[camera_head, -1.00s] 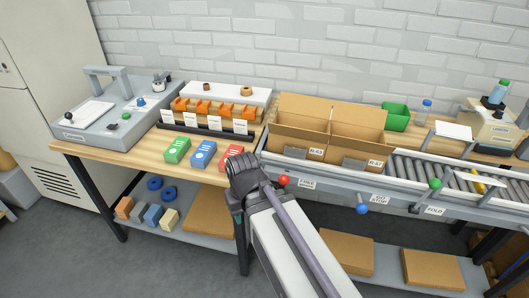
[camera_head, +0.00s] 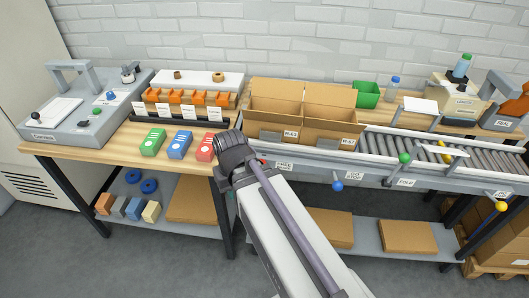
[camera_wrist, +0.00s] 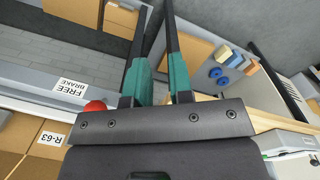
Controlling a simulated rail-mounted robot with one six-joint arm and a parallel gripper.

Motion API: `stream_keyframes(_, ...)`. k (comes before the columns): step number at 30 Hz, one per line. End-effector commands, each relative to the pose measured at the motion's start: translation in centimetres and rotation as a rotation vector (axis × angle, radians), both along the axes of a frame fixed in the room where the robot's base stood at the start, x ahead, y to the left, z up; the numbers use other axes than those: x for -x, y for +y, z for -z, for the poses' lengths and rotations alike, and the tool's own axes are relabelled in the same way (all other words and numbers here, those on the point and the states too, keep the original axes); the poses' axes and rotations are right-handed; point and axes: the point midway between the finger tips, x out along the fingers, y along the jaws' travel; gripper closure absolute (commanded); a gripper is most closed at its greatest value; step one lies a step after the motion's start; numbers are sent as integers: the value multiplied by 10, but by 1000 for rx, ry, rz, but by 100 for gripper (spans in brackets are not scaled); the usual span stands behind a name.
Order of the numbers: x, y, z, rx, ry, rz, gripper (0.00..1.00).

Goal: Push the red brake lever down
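The red ball knob (camera_head: 263,162) of the brake lever is on the conveyor's front rail, left of the "FREE BRAKE" label (camera_head: 284,166). My arm's end partly covers it in the head view. In the wrist view the red knob (camera_wrist: 95,106) shows left of my gripper (camera_wrist: 160,62), near the base of the left finger, with the label (camera_wrist: 70,87) beside it. The two teal-padded fingers are apart with nothing between them. The knob looks apart from the fingers; the lever's shaft is hidden.
Blue (camera_head: 338,186), green (camera_head: 404,158) and yellow (camera_head: 502,206) knobs stand along the same rail to the right. An open cardboard box (camera_head: 290,95) sits behind the rail. Green, blue and red small boxes (camera_head: 180,145) stand on the wooden bench at left.

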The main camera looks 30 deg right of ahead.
Motion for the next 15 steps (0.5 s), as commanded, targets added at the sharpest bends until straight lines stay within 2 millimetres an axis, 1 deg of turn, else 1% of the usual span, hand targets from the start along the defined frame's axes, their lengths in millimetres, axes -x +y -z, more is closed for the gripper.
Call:
stream_keyframes(1, -5, -21, -38, -3, 0, 51, 84)
stream_keyframes(2, -8, -35, -52, -8, -2, 84, 87)
stream_keyframes(3, -13, -54, -71, -18, -4, 133, 91)
stream_keyframes(5, -20, -85, -96, -34, -13, 212, 97)
stream_keyframes(6, -24, -105, -112, -49, -19, 264, 100)
stream_keyframes(7, -26, -120, -122, -59, -25, 302, 100)
stream_keyframes(9, -31, -150, -142, -85, -39, 385, 100)
stream_keyframes(12, -39, -182, -159, -120, -59, 475, 100)
stream_keyframes(14, -47, -192, -159, -144, -72, 512, 100)
stream_keyframes(15, -54, -190, -153, -158, -79, 522, 100)
